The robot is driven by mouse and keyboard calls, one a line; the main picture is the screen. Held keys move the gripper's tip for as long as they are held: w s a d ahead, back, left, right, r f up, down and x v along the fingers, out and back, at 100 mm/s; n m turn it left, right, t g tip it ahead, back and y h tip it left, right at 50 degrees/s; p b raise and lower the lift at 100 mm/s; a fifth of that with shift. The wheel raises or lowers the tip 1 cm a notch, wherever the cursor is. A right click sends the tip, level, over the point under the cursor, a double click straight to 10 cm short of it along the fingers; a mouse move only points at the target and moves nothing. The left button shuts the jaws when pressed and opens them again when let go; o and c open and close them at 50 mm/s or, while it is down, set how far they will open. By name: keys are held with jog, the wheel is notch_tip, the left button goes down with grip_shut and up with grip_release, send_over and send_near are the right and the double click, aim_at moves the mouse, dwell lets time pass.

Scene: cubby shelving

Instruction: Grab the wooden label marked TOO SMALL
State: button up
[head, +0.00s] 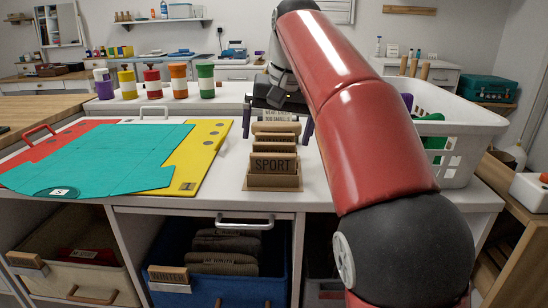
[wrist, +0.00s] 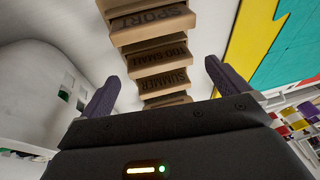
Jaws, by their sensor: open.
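The wooden TOO SMALL label (wrist: 158,56) shows in the wrist view, between the SPORT label (wrist: 150,20) and the SUMMER label (wrist: 163,81). The labels stand in a row in a wooden holder (head: 273,183) on the white counter, with SPORT at the front in the head view. There, the labels behind SPORT overlap and I cannot tell which one is TOO SMALL. My gripper (wrist: 160,88) is open and empty, its two dark purple fingers apart on either side of the row. In the head view my gripper (head: 278,122) is at the back end of the row.
A white basket (head: 455,112) stands right of the labels, beyond my arm. Several paint-coloured jars (head: 152,84) stand behind. Below are a blue bin (head: 280,265) with a WINTER label and a beige bin (head: 65,240).

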jog(key=shift+x, duration=1.45)
jog(key=c, duration=0.8)
